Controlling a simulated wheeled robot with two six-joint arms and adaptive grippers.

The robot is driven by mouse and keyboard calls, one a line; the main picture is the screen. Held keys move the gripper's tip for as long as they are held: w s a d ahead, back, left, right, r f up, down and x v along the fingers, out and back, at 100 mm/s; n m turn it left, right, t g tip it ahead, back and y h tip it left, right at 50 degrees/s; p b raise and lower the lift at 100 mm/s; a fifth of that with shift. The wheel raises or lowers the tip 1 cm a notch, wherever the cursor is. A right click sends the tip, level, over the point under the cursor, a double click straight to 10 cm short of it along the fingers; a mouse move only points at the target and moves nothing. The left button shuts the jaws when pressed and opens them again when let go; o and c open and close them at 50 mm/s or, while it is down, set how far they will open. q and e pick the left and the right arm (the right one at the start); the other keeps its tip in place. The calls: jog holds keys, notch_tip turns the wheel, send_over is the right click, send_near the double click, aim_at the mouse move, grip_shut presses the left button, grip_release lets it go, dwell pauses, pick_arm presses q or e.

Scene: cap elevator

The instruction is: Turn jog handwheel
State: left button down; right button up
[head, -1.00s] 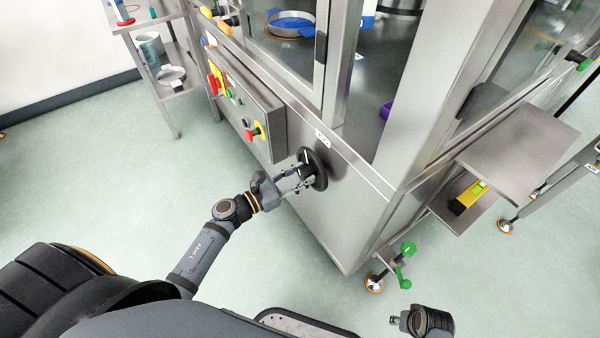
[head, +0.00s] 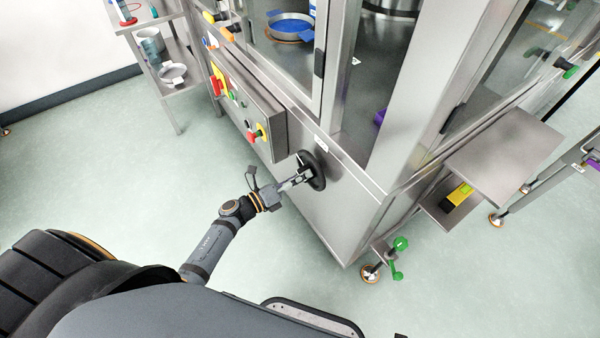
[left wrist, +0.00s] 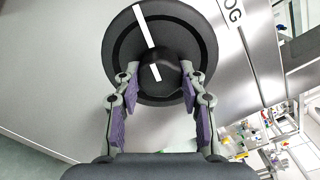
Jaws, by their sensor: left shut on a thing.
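The jog handwheel (head: 317,172) is a black disc on the front steel panel of the machine, below the edge of the work deck. In the left wrist view, the handwheel (left wrist: 190,42) faces me, with a white stripe leaning to the upper left across its face and hub. My left gripper (head: 301,178) reaches it from the lower left. In the left wrist view, its purple-padded fingers (left wrist: 160,80) stand on both sides of the central hub and are shut on it. My right gripper is not in view.
A control box (head: 245,108) with red, yellow and green controls sticks out left of the wheel. Green-handled fittings (head: 398,258) stand near the machine's lower right corner. A steel side shelf (head: 505,150) juts out at the right.

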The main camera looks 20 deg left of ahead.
pick_arm(q)
jog(key=shift+n+p, duration=0.9)
jog(key=shift+n, duration=0.9)
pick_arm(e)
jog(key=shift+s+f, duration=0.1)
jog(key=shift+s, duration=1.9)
pick_arm(q)
jog(key=c, duration=0.8)
grip_release()
jog(key=shift+o, duration=0.2)
jog(key=v, duration=1.2)
jog(key=shift+a, duration=0.1)
